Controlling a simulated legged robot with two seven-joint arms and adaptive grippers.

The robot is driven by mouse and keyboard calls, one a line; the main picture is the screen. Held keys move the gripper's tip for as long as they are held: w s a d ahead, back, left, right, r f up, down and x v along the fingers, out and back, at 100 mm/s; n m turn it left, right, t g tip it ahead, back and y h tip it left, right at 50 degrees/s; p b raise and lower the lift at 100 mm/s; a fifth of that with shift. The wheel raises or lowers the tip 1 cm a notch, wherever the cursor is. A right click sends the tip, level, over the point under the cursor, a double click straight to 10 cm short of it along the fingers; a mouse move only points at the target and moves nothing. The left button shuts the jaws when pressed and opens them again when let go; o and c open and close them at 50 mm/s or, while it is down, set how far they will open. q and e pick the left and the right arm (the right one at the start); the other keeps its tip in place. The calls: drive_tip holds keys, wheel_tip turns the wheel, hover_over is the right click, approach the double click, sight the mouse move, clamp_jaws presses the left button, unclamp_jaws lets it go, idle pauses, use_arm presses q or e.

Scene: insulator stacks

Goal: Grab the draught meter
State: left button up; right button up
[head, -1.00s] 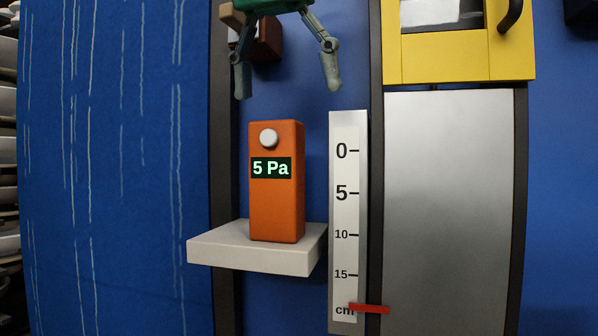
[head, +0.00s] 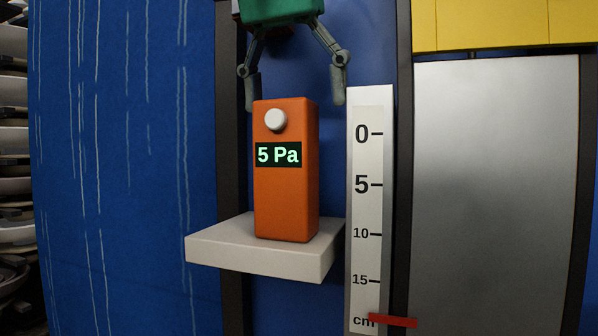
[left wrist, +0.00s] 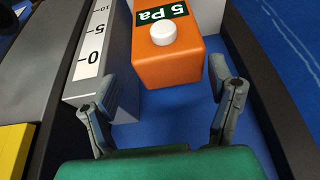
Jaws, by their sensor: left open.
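The draught meter (head: 285,205) is an orange upright box with a white knob and a dark display reading "5 Pa". It stands on a pale shelf (head: 262,260) in the head view. My left gripper (head: 295,103) is green with grey fingers, pointing down just above the meter's top, fingers spread wide and empty. In the left wrist view the meter (left wrist: 165,68) lies ahead, between and beyond the open fingertips (left wrist: 163,90). I cannot see whether a finger touches it. My right gripper is not in view.
A white centimetre scale (head: 369,210) with a red marker (head: 392,320) stands close to the right of the meter. Further right are a grey metal panel (head: 495,190) and a yellow box (head: 500,22). A blue streaked panel (head: 130,170) is at left.

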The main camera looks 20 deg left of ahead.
sight(295, 132)
use_arm(q)
drive_tip(key=f, duration=0.1)
drive_tip(key=w+a+f, duration=0.1)
drive_tip(key=f, duration=0.2)
drive_tip(key=shift+w+a+f, duration=0.15)
drive_tip(key=shift+w+a, duration=0.05)
drive_tip(key=shift+a, duration=0.1)
drive_tip(key=shift+w+a+f, duration=0.1)
drive_tip(key=shift+w+a, duration=0.05)
drive_tip(key=shift+s+d, duration=0.2)
drive_tip(key=shift+d, duration=0.2)
drive_tip(key=c, duration=1)
drive_tip(key=shift+d+r, duration=0.2)
drive_tip(key=c, duration=0.4)
drive_tip(key=shift+w+d, duration=0.1)
drive_tip(key=shift+c, duration=0.5)
